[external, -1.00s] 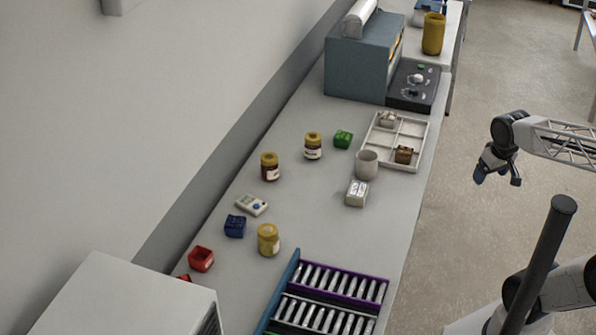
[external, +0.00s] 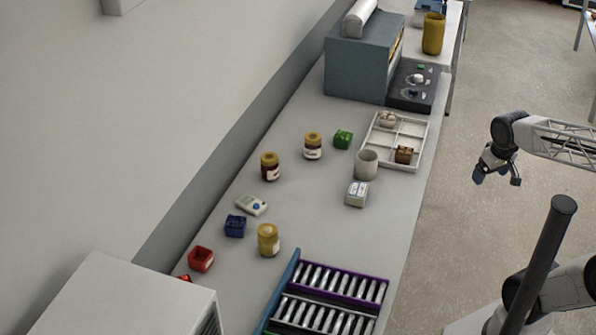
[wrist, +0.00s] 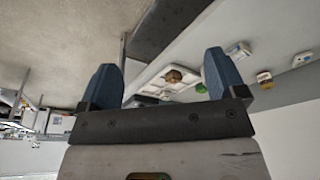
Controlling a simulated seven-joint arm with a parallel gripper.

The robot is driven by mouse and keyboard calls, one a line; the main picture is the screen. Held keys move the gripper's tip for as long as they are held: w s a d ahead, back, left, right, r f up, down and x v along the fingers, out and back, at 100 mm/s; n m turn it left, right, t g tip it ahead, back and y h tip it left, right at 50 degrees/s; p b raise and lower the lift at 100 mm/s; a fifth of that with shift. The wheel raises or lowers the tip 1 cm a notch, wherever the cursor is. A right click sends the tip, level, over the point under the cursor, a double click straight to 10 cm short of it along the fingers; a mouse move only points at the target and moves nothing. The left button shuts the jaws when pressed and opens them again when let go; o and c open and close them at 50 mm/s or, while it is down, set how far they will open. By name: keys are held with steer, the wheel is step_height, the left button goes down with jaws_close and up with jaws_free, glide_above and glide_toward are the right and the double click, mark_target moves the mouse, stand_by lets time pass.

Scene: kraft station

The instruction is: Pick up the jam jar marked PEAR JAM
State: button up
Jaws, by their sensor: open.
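Three jars with yellow lids stand upright on the grey bench in the external view: a dark red one (external: 270,167), one with a pale label (external: 313,147) farther back, and a yellow one (external: 268,241) nearer the front. Their labels are too small to read, so I cannot tell which is marked PEAR JAM. My gripper (external: 497,178) is open and empty, off to the right of the bench and apart from every jar. In the wrist view its two blue fingers (wrist: 160,80) are spread, with nothing between them in grip.
A divided white tray (external: 411,119), a pale cup (external: 366,164) and a white box (external: 356,194) stand along the bench's right side. Green (external: 343,139), blue (external: 235,226) and red (external: 201,259) small containers stand near the jars. A roller rack (external: 322,304) occupies the front.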

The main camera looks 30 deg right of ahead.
steer(key=w+a+f+m+g+y, duration=0.1)
steer(key=w+a+m+y, duration=0.2)
steer(key=a, duration=0.4)
steer(key=w+a+m+y, duration=0.1)
steer(key=w+a+y, duration=0.1)
steer(key=w+a, duration=0.45)
steer(key=m+y, duration=0.7)
steer(key=m, duration=0.9)
glide_toward(270, 229)
steer(key=x, duration=0.3)
steer(key=shift+s+t, duration=0.2)
steer(key=shift+t, duration=0.2)
steer(key=shift+a+f, duration=0.1)
steer(key=shift+a, duration=0.05)
steer(key=shift+x, duration=1.2)
steer(key=shift+a, duration=0.15)
